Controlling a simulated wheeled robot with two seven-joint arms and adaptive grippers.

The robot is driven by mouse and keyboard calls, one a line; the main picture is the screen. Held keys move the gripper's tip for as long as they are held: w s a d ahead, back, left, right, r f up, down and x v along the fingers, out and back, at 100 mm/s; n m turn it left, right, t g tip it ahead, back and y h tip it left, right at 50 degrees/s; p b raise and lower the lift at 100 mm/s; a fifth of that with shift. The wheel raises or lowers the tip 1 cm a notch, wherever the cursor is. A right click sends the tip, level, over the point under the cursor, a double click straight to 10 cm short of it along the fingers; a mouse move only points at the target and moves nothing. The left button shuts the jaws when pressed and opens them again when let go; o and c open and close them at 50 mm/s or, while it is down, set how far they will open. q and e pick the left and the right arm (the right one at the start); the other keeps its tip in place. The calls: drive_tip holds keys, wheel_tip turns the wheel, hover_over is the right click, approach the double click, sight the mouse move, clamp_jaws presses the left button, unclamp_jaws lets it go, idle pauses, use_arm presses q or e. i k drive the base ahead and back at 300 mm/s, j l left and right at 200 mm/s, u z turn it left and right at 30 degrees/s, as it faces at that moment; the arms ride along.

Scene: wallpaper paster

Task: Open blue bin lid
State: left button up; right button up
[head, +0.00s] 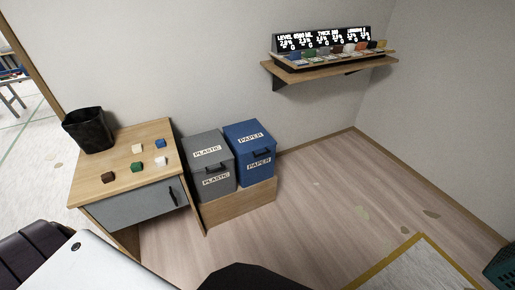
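The blue bin (254,167) stands on a low wooden base (240,205) against the wall, right of a grey bin. Its blue lid (248,134) carries a "PAPER" label and looks closed. A dark handle (262,156) sits at the front edge of the lid, above a second "PAPER" label on the bin's front. Neither of my grippers can be made out in the head view, and nothing touches the bin.
The grey bin (215,182), labelled "PLASTIC", stands close beside it. A wooden cabinet (110,170) with small coloured blocks and a black container (88,130) is at left. A wall shelf (330,69) holds a display. Floor (320,190) at right is mostly clear.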

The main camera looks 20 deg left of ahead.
sight(247, 137)
drive_tip(key=i+l+u, duration=0.25)
drive_tip(key=i, duration=0.2)
drive_tip(key=i+l+u, duration=0.15)
drive_tip(key=i+u, duration=0.15)
drive_tip(key=i, duration=0.15)
